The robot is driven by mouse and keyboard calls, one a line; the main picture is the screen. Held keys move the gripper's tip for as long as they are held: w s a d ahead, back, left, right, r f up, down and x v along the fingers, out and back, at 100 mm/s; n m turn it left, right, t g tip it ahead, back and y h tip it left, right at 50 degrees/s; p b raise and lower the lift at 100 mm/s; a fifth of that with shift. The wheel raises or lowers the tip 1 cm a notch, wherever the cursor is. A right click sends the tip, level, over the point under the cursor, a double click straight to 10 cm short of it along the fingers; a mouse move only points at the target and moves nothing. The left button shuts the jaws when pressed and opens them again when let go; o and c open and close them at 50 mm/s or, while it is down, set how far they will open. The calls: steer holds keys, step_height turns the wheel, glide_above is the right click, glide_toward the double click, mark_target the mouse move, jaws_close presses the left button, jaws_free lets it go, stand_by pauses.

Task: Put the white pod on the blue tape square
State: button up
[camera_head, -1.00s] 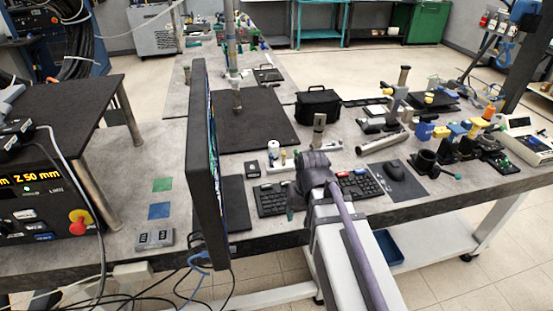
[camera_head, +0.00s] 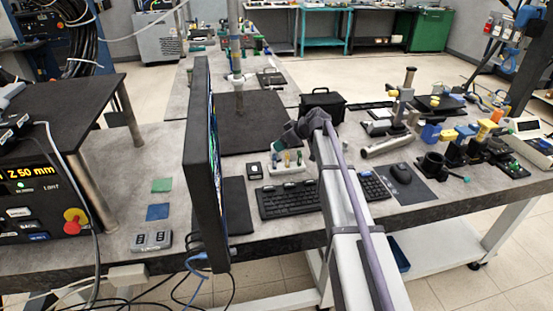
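The blue tape square (camera_head: 157,211) lies bare on the grey bench, left of the monitor and in front of a green square (camera_head: 161,185). A pale holder (camera_head: 287,168) with several small coloured upright pieces stands right of the monitor.
The monitor (camera_head: 198,160) stands between the holder and the tape squares. A keyboard (camera_head: 290,200) lies in front of the holder. A grey button box (camera_head: 152,241) sits before the blue square. A black case (camera_head: 322,104) stands behind my arm.

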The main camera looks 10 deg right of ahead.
steer(key=b+x, duration=0.4)
steer(key=x, duration=0.1)
steer(key=shift+d+f, duration=0.1)
steer(key=shift+f, duration=0.05)
steer(key=shift+r, duration=0.2)
steer(key=c, duration=1.2)
steer(key=shift+o, duration=0.2)
steer(key=shift+r+p, duration=0.1)
steer(key=shift+p, duration=0.25)
step_height(320, 180, up, 10)
steer(key=p, duration=1)
steer(key=shift+r, duration=0.1)
